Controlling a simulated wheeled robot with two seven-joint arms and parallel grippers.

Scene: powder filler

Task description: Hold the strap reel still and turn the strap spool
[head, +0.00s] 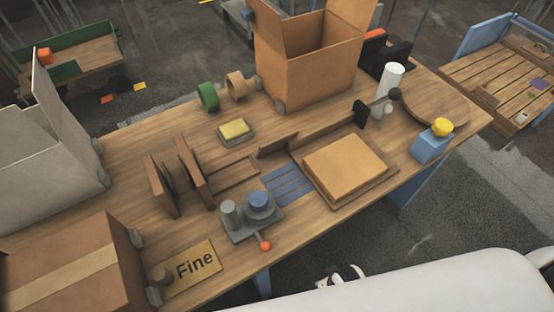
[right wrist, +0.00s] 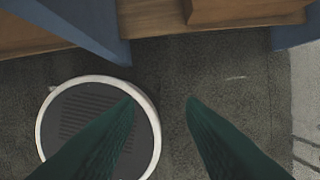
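I cannot tell for sure which thing is the strap reel and which the strap spool. A pair of upright brown plates (head: 187,168) stands at the left middle of the wooden table in the head view. In front of them is a grey device (head: 252,228) with a blue round top (head: 258,201), a grey post and an orange ball handle. A green roll (head: 208,97) and a tan roll (head: 237,86) stand at the back. My right gripper (right wrist: 160,100) is open and empty over the floor beside the table in the right wrist view. My left gripper is not in view.
An open cardboard box (head: 310,70) stands at the back, and a taped box (head: 75,270) at front left. A tan block (head: 345,167) lies on a tray at the middle right. A "Fine" sign (head: 192,268) and a blue block with a yellow knob (head: 432,145) are near the front edge.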

